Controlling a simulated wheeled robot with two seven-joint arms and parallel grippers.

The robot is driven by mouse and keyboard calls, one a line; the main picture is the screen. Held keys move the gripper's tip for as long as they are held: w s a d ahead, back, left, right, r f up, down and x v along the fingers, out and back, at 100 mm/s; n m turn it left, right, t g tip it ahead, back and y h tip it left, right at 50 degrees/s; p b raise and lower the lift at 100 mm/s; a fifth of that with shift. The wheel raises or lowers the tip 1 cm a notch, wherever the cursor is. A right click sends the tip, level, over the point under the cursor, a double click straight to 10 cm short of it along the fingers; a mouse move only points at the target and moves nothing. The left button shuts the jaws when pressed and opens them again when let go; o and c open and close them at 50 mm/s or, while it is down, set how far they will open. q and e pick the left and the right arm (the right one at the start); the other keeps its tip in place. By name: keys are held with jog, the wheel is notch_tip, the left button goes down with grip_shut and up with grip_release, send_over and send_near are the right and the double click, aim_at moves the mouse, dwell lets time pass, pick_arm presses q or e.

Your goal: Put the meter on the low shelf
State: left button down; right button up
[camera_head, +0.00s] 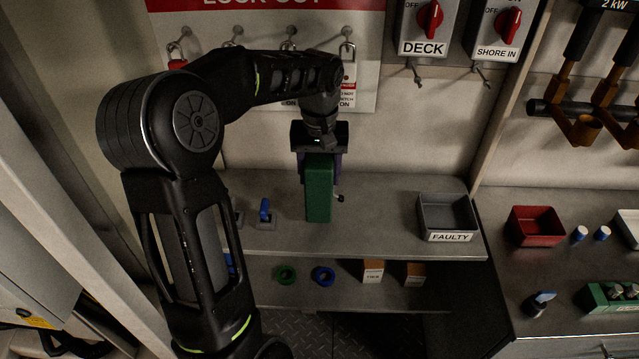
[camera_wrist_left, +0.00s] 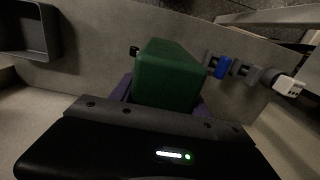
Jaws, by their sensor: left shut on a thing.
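The meter looks like a green upright box (camera_head: 319,192) with a small dark knob or plug on its right side. My left gripper (camera_head: 320,160) points down over the upper shelf and is shut on the top of this box. In the left wrist view the green box (camera_wrist_left: 168,75) stands out between the purple fingers. I cannot tell whether its bottom touches the upper shelf (camera_head: 375,210). My right gripper is not in view.
A grey FAULTY bin (camera_head: 447,218) stands at the upper shelf's right end; blue-handled connectors (camera_head: 265,212) stand left of the box.

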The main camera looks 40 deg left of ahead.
pick_arm(q)
jog(key=shift+f, duration=1.7)
jog(key=shift+f, duration=0.2)
jog(key=c, duration=0.5)
grip_release()
jog(key=shift+r, duration=0.15)
notch_tip(320, 180, up, 12)
jog(key=shift+r, duration=0.1)
jog(key=shift+o, duration=0.3)
